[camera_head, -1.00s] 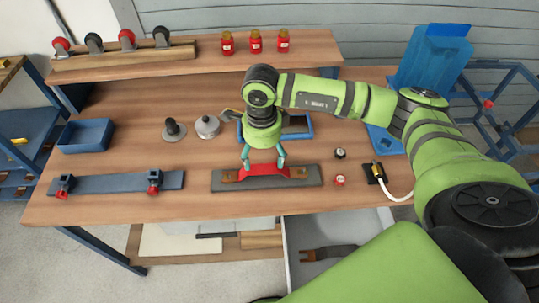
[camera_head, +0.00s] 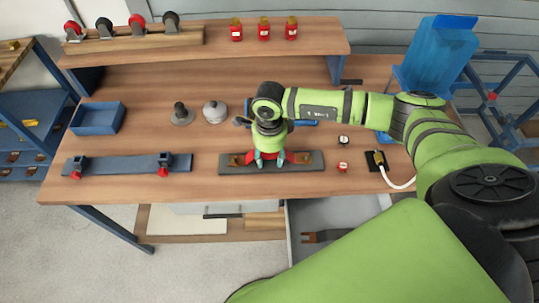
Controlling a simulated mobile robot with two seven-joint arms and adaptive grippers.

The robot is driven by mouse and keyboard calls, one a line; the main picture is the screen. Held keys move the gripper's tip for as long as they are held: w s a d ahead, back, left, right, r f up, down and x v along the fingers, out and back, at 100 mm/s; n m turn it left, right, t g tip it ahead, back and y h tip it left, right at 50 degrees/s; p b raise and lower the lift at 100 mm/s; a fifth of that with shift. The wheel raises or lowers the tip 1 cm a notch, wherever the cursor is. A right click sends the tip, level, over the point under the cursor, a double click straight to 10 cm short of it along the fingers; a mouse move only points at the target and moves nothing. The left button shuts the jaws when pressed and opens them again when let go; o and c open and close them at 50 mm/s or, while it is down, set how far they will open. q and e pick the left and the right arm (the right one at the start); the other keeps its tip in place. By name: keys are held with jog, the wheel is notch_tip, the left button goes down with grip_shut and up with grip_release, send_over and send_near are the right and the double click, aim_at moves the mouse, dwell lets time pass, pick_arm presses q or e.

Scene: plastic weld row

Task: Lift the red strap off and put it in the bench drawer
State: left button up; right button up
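The red strap (camera_head: 292,158) lies on a dark grey plate (camera_head: 233,169) with brown end pieces, near the bench's front edge. My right gripper (camera_head: 270,164) points straight down at the strap's middle. Its teal fingers are spaced apart at the strap, and the gripper body hides part of it. Whether they press on it I cannot tell. The bench drawer (camera_head: 350,212) is pulled out below the bench front, right of the plate. A dark fork-ended tool (camera_head: 330,236) lies in it. My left gripper is not in view.
On the bench (camera_head: 215,133) stand a blue bin (camera_head: 97,118), a long blue bar with red clamps (camera_head: 125,164) and two round weights (camera_head: 215,111). Small round items (camera_head: 343,166) and a white cable (camera_head: 398,183) lie right of the plate. A shelf (camera_head: 215,35) spans the back.

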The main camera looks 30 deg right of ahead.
aim_at(269, 155)
jog(key=shift+w+r+b, duration=0.1)
jog(key=shift+r+b, duration=0.2)
jog(key=shift+r, duration=0.3)
notch_tip(269, 155, up, 3)
jog(key=shift+f+b, duration=0.2)
jog(key=shift+b, duration=0.45)
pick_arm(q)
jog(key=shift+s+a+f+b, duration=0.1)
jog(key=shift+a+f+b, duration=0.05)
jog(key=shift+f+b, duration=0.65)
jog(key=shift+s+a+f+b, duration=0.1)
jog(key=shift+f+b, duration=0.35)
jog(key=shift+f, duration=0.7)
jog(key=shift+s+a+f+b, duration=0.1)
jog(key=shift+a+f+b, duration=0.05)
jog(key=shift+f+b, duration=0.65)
pick_arm(e)
jog(key=s+d+r, duration=0.1)
jog(key=d+r, duration=0.6)
jog(key=d, duration=0.4)
jog(key=shift+s+d+r, duration=0.15)
jog(key=shift+d, duration=0.2)
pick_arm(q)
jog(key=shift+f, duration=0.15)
